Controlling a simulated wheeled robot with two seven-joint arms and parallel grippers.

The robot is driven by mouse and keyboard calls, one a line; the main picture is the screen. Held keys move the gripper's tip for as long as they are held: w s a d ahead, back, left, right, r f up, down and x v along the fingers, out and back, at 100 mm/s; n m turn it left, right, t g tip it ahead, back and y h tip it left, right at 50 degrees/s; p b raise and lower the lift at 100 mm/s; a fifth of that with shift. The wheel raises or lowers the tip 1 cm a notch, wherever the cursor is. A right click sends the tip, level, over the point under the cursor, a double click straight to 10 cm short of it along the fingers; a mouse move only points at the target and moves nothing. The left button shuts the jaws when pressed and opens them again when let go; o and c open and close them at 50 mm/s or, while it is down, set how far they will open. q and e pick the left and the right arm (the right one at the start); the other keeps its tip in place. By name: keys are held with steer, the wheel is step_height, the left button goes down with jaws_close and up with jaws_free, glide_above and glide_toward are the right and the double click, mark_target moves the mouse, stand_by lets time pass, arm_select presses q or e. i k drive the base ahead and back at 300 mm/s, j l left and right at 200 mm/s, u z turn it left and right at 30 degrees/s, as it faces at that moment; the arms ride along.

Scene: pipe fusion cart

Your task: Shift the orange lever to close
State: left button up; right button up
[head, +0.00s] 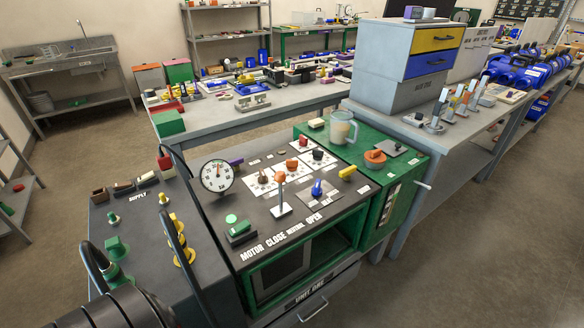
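The orange lever (280,178) stands on the dark top panel of the green cart (321,240), near its front edge. It has an orange knob on a thin metal shaft rising from a pale base plate. The shaft looks close to upright. White lettering along the panel's front edge reads MOTOR, CLOSE, NEUTRAL, OPEN from left to right, with the lever's base behind the words. Neither gripper shows. A dark rounded arm part at the bottom left corner seems to be mine, and its gripper is out of the picture.
A round gauge (217,176) stands left of the lever. A green switch (239,230) is at front left, and a blue lever (317,188) is to the right. Black hoses arch over the supply panel at left. The floor at right is clear.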

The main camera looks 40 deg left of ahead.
mark_target(280, 177)
steer(key=l+u, duration=0.15)
steer(key=u, duration=0.55)
